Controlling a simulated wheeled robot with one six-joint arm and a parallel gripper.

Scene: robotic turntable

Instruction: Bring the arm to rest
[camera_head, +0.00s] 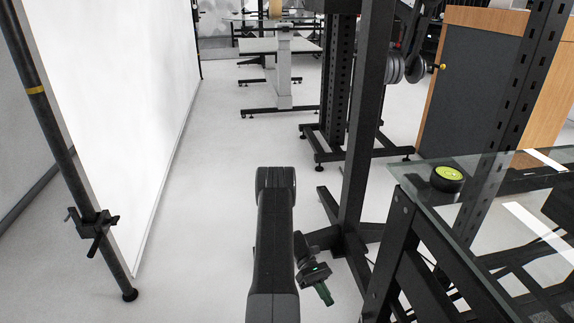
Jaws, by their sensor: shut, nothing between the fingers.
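My arm rises from the bottom middle of the head view as a thick black link. My gripper (325,298) hangs low to the right of that link, below the dark wrist, and its narrow greenish tip points down over the pale floor. It is small in the picture; it looks shut and holds nothing. It is apart from the glass table on the right.
A black-framed glass table (432,218) fills the lower right, with a round black and lime-green object (447,179) on it. A black upright stand (358,130) rises close beyond my gripper. A white panel (125,110) with a dark pole (62,150) stands left. Floor ahead-left is clear.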

